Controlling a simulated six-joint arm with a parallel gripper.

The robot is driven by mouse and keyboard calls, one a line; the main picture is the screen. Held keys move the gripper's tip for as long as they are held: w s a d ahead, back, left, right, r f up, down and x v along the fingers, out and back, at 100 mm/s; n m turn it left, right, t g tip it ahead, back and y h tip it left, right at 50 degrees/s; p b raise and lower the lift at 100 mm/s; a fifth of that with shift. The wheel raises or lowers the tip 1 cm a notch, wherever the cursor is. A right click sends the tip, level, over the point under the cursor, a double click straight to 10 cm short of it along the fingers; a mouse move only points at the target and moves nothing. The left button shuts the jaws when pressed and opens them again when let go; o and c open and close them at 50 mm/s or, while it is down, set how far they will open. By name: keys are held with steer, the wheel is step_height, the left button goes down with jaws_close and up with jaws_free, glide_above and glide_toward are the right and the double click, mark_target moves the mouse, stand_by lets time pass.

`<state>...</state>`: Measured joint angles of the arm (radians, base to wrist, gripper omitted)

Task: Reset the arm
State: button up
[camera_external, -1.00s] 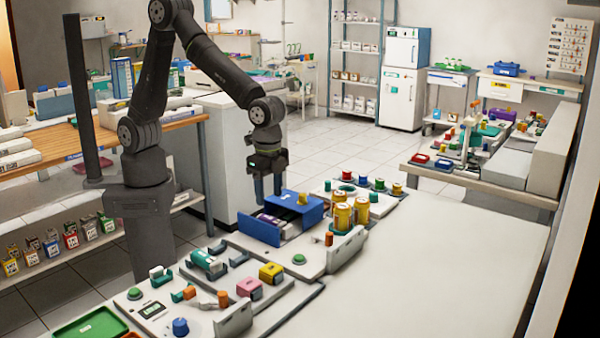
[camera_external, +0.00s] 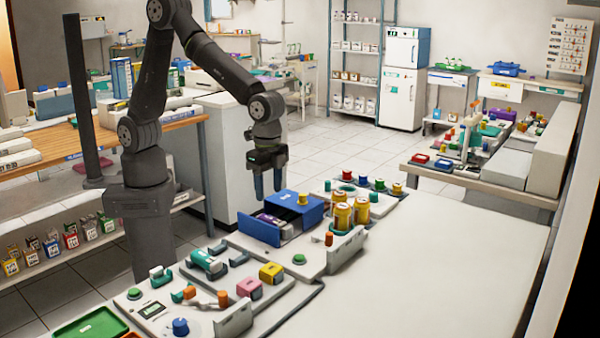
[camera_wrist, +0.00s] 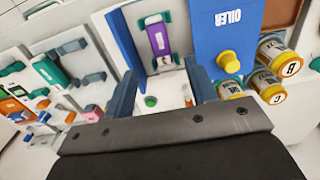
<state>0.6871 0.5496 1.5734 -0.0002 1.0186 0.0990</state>
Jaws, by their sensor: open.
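My gripper (camera_external: 267,186) hangs from my arm, fingers pointing down, above the blue box (camera_external: 300,209) on the workbench. Its two fingers are apart with nothing between them. In the wrist view the fingers of my gripper (camera_wrist: 165,98) show on both sides of a gap. The blue box (camera_wrist: 222,35) carries the word OILER and a yellow knob (camera_wrist: 228,62). Its drawer is pulled out, and a purple and green item (camera_wrist: 159,40) lies inside.
Several yellow canisters (camera_external: 343,215) stand right of the blue box. Coloured blocks, including a pink one (camera_external: 249,288), and a blue knob (camera_external: 180,326) sit nearer the front. A green tray (camera_external: 90,330) is at the front left. The white bench top (camera_external: 440,260) to the right is clear.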

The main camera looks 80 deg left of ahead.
mark_target(270, 218)
step_height(270, 218, down, 8)
step_height(270, 218, up, 8)
steer(key=shift+f, duration=0.25)
steer(key=s+d, duration=0.6)
steer(key=s, duration=0.4)
steer(key=s+d+r, duration=0.1)
steer(key=s+d, duration=0.5)
steer(key=s, duration=0.4)
steer(key=shift+r, duration=0.25)
